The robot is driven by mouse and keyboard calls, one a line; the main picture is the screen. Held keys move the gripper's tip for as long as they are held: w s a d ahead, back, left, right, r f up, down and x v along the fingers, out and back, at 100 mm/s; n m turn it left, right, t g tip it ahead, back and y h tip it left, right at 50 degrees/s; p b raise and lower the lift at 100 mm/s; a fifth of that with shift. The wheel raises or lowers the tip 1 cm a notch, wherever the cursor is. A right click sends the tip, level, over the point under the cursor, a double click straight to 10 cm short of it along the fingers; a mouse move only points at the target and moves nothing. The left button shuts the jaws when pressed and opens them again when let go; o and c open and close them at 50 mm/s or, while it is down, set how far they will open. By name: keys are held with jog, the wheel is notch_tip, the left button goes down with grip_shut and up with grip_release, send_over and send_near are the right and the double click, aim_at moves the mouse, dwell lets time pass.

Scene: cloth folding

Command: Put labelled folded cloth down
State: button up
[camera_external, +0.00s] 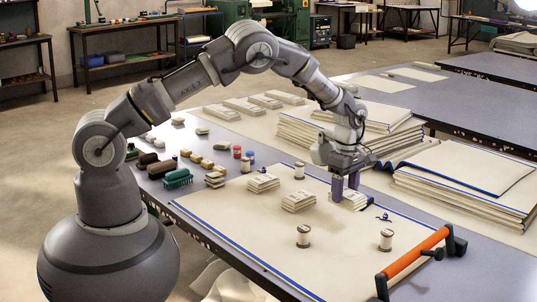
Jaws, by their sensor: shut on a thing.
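My gripper (345,182) points down over the right part of the cream cloth sheet (250,215) on the table. Its two purple-grey fingers are shut on a folded cloth (358,202), a small pale stack partly hidden behind them. The cloth is at or very close to the sheet; I cannot tell whether it touches. Two similar folded cloths lie to the left, one at the centre (298,201) and one farther back (263,182). Any label on the held cloth is too small to read.
An orange bar handle (415,262) rises at the front right. Large cloth stacks (465,180) lie right and behind. Brushes (177,179) and small blocks sit left.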

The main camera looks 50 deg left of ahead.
notch_tip(320, 180, down, 8)
jog(key=b, duration=0.2)
jog(key=shift+r+b, duration=0.15)
jog(key=shift+b, duration=0.25)
jog(key=shift+r, duration=0.15)
jog(key=o, duration=1.1)
jog(key=shift+c, duration=0.2)
